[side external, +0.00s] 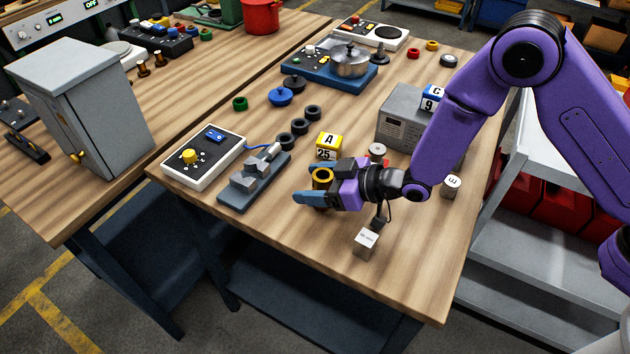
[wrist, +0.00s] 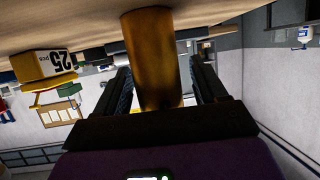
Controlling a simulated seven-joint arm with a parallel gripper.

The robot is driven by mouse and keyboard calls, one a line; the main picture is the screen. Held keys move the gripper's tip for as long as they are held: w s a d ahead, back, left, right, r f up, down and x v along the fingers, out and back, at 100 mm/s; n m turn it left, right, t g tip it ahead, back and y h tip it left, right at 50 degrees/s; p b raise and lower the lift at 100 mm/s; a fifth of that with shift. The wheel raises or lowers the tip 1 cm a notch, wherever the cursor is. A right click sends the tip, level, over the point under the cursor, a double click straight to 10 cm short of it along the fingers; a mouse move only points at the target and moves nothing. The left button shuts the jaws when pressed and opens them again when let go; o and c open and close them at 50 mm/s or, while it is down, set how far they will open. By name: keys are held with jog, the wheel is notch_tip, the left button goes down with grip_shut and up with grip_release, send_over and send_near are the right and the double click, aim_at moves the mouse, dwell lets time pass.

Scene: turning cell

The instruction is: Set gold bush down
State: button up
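The gold bush (side external: 322,174) is a short upright ring with a dark bore in the side external view. It sits between the blue fingers of my gripper (side external: 318,182), which points left, low over the front of the wooden table. In the wrist view the gold bush (wrist: 156,62) stands between the two dark fingers of my gripper (wrist: 160,88), with a finger close against each side. My gripper looks shut on it. The underside of the bush is hidden in the side external view, so I cannot tell whether it touches the table.
A yellow-and-white block marked A 25 (side external: 328,146) stands just behind my gripper. A grey clamp fixture (side external: 250,180) and a switch box (side external: 203,162) are to the left. A white cube (side external: 366,243) stands in front. The table's front (side external: 310,238) has clear room.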

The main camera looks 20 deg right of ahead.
jog(key=shift+r, duration=0.2)
jog(key=v, duration=1.2)
jog(key=s+d+r+g+h, duration=0.2)
jog(key=s+d+h, duration=0.1)
jog(key=s+d, duration=0.5)
jog(key=s+d+r+n+g+h, duration=0.1)
jog(key=s+d+r+g+h, duration=0.2)
jog(key=s+d, duration=0.5)
jog(key=s+d+r+n+g+h, duration=0.1)
jog(key=s+d+r+g+h, duration=0.1)
jog(key=s+d, duration=0.6)
jog(key=shift+s+d+r+g+h, duration=0.2)
jog(key=shift+d+r+g+h, duration=0.35)
jog(key=shift+d+h, duration=0.65)
